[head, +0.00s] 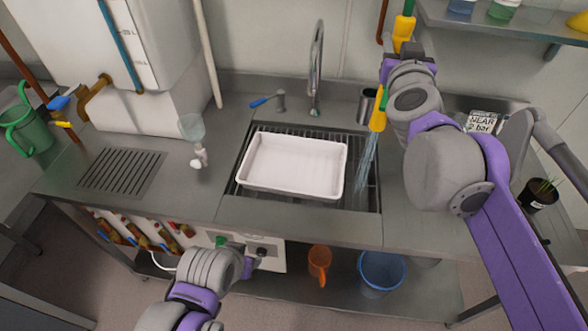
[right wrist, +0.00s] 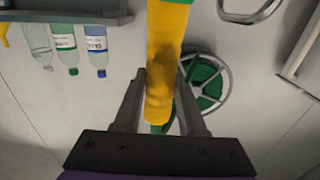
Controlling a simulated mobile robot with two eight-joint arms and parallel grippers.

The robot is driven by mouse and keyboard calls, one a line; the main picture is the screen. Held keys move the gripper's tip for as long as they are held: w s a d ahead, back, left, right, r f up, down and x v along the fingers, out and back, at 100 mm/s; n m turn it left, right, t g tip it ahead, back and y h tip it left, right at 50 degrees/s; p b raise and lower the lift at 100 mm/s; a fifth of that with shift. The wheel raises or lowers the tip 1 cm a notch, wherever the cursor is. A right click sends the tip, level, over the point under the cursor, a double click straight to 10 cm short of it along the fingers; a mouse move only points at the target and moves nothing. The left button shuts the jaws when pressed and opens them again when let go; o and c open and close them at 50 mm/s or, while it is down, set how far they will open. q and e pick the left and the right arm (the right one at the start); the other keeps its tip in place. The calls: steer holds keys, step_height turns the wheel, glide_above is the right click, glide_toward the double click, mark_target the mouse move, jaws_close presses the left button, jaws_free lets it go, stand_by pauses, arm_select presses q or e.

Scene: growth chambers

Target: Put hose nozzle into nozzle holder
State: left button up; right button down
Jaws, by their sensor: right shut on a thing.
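The hose nozzle (head: 377,119) is yellow, with a green hose end above it, and points down over the right side of the sink. Pale water streams from its lower end. My right gripper (head: 397,58) is shut around the nozzle's body; the right wrist view shows the yellow nozzle (right wrist: 165,60) between the fingers (right wrist: 160,88). A grey open-topped metal cup (head: 366,104), which looks like the nozzle holder, stands behind the sink's right end, just left of the nozzle. My left gripper (head: 258,258) is low at the counter's front panel, near a dark knob; its fingers are unclear.
A white tray (head: 292,187) lies over the sink grating. The faucet (head: 316,70) rises behind it. A blue bucket (head: 382,270) and an orange jug (head: 319,262) stand below. A hose reel (right wrist: 205,82) hangs on the wall.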

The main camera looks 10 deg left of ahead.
arm_select(q)
steer(key=r+p, duration=0.1)
steer(key=w+r+p, duration=0.1)
steer(key=shift+w+r, duration=0.15)
steer(key=shift+r, duration=0.25)
arm_select(e)
steer(key=w+a, duration=0.1)
steer(key=w, duration=1.8)
steer(key=shift+a, duration=0.15)
stand_by(0.7)
steer(key=shift+f, duration=0.1)
arm_select(q)
steer(key=shift+f, duration=0.3)
arm_select(e)
steer(key=shift+f, duration=0.5)
arm_select(q)
steer(key=shift+s+f+b, duration=0.4)
steer(key=shift+f+b, duration=0.2)
steer(key=shift+b, duration=0.05)
arm_select(e)
steer(key=shift+f, duration=1.3)
